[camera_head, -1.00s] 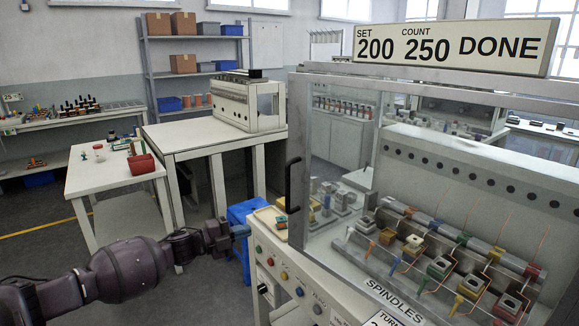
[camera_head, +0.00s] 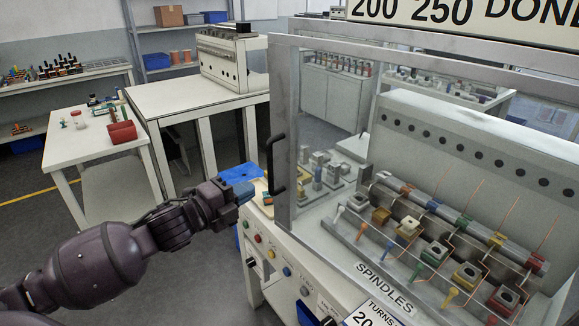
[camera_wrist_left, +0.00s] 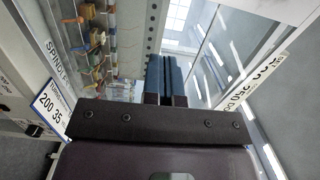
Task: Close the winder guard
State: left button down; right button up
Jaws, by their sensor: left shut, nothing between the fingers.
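The winder guard (camera_head: 284,130) is a clear panel in a grey frame on the winder's front, with a black upright handle (camera_head: 275,165) at its left edge. Whether it stands fully open or partly open I cannot tell. My left gripper (camera_head: 246,191) is shut and empty, its blue fingers just left of and slightly below the handle, seemingly apart from it. In the left wrist view the blue fingers (camera_wrist_left: 166,78) lie together, pointing up the picture. The winder's row of spindles (camera_head: 420,240) holds coloured bobbins with copper wires. My right gripper is out of view.
The control panel (camera_head: 285,262) with coloured buttons is below the handle. A sign (camera_head: 460,12) reading 200 and 250 is above the guard. A blue bin (camera_head: 240,174) is behind my gripper. White tables (camera_head: 185,98) stand at left, with open floor between.

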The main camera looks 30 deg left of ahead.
aim_at(298, 164)
pick_arm(q)
jog(key=x, duration=1.3)
jog(key=shift+w+p, duration=0.2)
jog(key=shift+p, duration=0.15)
jog(key=shift+w+f, duration=0.1)
jog(key=shift+w, duration=0.05)
